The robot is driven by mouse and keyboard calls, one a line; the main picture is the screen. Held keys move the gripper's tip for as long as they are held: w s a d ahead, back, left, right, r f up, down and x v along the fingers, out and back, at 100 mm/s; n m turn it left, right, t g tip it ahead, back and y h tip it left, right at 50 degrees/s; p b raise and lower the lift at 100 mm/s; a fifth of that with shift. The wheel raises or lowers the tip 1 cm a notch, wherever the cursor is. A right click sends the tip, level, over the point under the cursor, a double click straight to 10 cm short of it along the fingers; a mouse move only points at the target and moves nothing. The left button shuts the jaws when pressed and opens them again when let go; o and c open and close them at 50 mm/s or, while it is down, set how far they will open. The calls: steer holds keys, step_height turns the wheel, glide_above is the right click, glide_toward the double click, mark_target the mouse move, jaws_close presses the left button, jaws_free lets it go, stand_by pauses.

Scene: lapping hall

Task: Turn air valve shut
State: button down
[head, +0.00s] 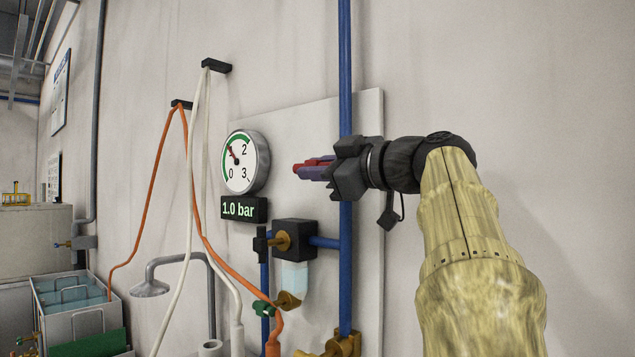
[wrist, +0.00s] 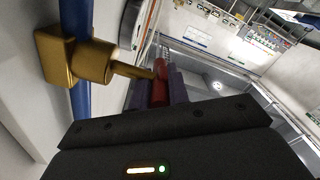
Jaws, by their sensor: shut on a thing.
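The air valve shows in the wrist view as a brass body (wrist: 92,62) on the blue pipe, with a brass stem reaching out to a red handle (wrist: 160,84). My gripper (head: 313,168) is shut on the red handle, which lies between its two purple fingers. In the head view the red handle (head: 316,162) shows along the fingers, pointing left and roughly level, across the line of the upright blue pipe (head: 345,70). The valve body is hidden behind my gripper there. The fingers also show in the wrist view (wrist: 162,88).
A round gauge (head: 241,162) has its needle near 1, above a display (head: 244,209) reading 1.0 bar. A regulator (head: 294,240) and brass fitting (head: 343,343) sit below my gripper. Orange (head: 160,190) and white (head: 188,180) hoses hang at left. The upper right wall is clear.

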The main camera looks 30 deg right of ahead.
stand_by(0.4)
steer(key=c, duration=1.3)
jaws_free()
steer(key=shift+c, duration=0.2)
steer(key=v, duration=1.7)
steer(key=shift+s, duration=0.15)
